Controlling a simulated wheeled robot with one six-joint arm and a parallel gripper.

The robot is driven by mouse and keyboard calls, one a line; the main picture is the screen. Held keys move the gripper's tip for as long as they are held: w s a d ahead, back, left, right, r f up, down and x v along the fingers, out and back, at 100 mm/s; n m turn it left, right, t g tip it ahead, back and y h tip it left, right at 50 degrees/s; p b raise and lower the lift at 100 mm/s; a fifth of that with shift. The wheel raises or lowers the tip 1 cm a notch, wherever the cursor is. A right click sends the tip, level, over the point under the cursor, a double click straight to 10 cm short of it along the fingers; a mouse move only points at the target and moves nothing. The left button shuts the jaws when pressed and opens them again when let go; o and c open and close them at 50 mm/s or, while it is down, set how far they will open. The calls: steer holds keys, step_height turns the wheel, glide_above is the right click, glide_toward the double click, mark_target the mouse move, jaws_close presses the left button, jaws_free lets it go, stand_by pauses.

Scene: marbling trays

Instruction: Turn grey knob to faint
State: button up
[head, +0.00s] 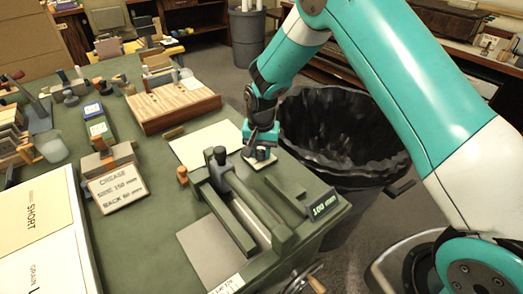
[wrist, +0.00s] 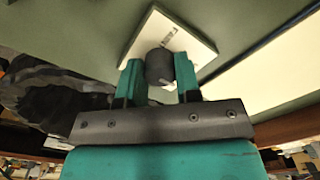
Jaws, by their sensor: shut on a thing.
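The grey knob (wrist: 158,66) is a dark, short cylinder on a small pale plate (wrist: 190,42). My gripper (wrist: 159,78) is shut on it, with one teal finger at each side. In the head view my gripper (head: 260,152) points down at the small plate (head: 264,163) near the green table's right edge. The knob is mostly hidden there, and its setting cannot be read.
A lined black bin (head: 335,135) stands beside the table at right.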

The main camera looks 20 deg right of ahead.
mark_target(261, 151)
steer(key=shift+n, duration=0.4)
steer(key=n, duration=0.5)
steer(key=shift+n+p, duration=0.3)
steer(key=n, duration=0.5)
steer(key=shift+w+n, duration=0.1)
steer(key=shift+n, duration=0.3)
steer(key=o, duration=0.9)
steer(key=shift+o, duration=0.2)
steer(key=shift+r, duration=0.15)
step_height(261, 151, up, 17)
